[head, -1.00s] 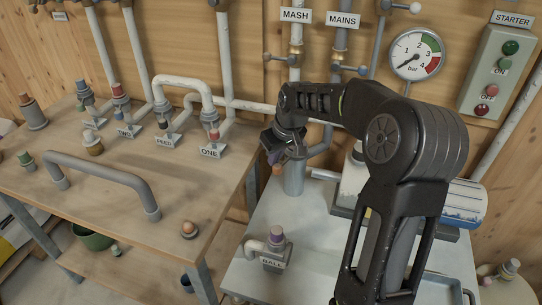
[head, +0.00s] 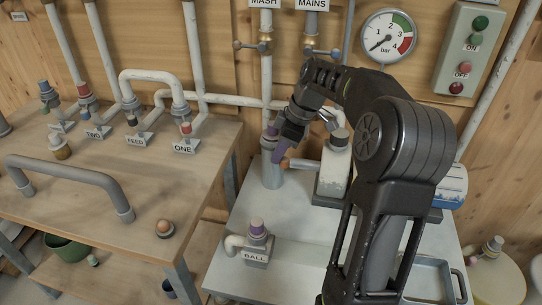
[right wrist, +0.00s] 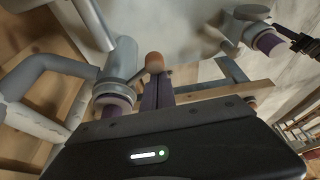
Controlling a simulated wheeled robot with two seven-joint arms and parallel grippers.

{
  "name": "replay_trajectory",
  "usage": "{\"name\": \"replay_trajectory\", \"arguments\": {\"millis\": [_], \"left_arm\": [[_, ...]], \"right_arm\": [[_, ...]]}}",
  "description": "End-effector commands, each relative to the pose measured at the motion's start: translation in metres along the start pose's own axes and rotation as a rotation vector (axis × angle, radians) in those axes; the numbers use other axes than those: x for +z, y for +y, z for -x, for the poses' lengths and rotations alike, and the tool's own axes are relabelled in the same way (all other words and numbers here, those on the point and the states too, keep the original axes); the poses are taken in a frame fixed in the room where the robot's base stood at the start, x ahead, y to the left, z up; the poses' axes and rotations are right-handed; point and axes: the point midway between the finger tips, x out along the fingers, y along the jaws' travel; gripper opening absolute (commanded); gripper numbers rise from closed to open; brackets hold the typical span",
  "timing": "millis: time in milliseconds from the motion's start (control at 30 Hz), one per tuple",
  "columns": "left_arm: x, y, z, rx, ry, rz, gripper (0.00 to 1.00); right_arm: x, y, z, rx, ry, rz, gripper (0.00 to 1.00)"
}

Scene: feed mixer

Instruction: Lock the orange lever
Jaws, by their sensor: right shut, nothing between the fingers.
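The orange lever shows as an orange ball end (head: 284,163) just right of the upright grey pipe stub (head: 272,174) on the pale bench. My right gripper (head: 274,148) is shut and empty, its purple fingers pointing down at the lever end. In the right wrist view the orange ball (right wrist: 154,62) sits right at the tips of the shut fingers (right wrist: 158,92). They look touching or nearly so; I cannot tell which. The lever's arm and pivot are mostly hidden by the gripper. My left gripper is out of view.
A purple-capped valve labelled BALL (head: 256,243) stands nearer on the pale bench. A pale block with a dark cap (head: 333,172) stands close right of the gripper. The wooden table (head: 85,200) with pipes is at left. A gauge (head: 388,37) and starter box (head: 470,50) hang behind.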

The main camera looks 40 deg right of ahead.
Motion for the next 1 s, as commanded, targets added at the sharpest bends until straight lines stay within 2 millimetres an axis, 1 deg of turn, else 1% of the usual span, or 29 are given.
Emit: {"name": "replay_trajectory", "arguments": {"millis": [233,733,867,1000], "left_arm": [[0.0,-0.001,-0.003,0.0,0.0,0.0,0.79],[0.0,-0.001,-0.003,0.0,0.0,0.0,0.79],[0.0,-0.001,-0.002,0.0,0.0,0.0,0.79],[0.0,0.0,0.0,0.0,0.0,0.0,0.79]], "right_arm": [[0.007,0.003,0.002,0.002,0.0,-0.002,0.0],[0.008,0.004,0.003,0.002,-0.002,-0.003,0.0],[0.005,0.003,0.003,0.002,-0.002,-0.002,0.0],[-0.009,0.001,0.002,0.001,0.0,0.0,0.0]]}}
